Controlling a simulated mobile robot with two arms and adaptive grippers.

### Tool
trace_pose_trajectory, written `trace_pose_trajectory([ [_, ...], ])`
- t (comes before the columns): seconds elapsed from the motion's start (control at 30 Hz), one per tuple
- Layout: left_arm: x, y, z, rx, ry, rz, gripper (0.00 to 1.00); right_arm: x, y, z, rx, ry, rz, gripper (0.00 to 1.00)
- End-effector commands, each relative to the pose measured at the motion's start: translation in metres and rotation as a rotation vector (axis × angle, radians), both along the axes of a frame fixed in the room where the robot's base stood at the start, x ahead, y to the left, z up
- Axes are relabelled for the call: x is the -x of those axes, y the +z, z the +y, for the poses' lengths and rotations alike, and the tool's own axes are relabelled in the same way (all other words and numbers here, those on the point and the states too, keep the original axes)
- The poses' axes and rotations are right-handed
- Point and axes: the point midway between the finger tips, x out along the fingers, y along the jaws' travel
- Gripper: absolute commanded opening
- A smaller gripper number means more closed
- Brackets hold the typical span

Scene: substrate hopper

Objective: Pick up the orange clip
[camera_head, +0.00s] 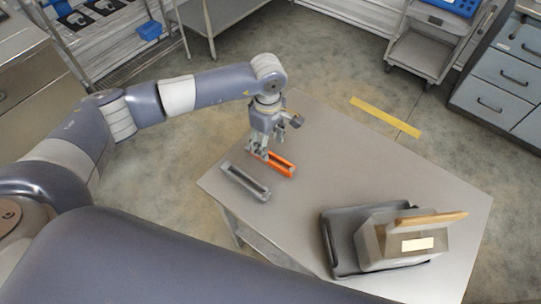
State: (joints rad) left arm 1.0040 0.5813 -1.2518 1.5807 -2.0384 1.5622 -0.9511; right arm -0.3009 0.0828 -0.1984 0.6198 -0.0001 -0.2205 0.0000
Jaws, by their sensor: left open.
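The orange clip (280,167) lies on the grey table near its far left edge. My left gripper (262,153) points down over the left end of the clip. It is open, and its fingers hide part of that end. I cannot tell whether the fingers touch the clip. A grey clip-like piece (244,181) lies beside the orange one, a little nearer and to the left. My right gripper is not in view.
A grey hopper (382,245) with a wooden strip (432,218) and a pale label stands on a dark tray (338,262) at the table's near right. The table's middle (350,180) is clear. A cart (425,50) and drawers (505,75) stand beyond.

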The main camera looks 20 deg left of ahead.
Motion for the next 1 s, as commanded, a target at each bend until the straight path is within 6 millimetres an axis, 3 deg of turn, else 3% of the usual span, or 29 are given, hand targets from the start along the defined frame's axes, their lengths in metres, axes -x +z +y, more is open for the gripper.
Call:
trace_pose_trajectory([
  [0.27, -0.001, -0.022, 0.001, 0.001, 0.002, 0.003, 0.51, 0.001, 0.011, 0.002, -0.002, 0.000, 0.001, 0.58],
  [0.53, -0.005, -0.058, 0.002, 0.002, 0.001, 0.003, 0.51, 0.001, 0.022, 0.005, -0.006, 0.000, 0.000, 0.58],
  [0.83, -0.006, -0.064, 0.002, 0.003, 0.000, 0.000, 0.51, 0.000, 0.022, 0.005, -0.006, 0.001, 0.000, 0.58],
  [1.0, -0.006, -0.064, 0.002, 0.003, 0.001, 0.000, 0.13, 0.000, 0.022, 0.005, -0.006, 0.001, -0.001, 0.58],
])
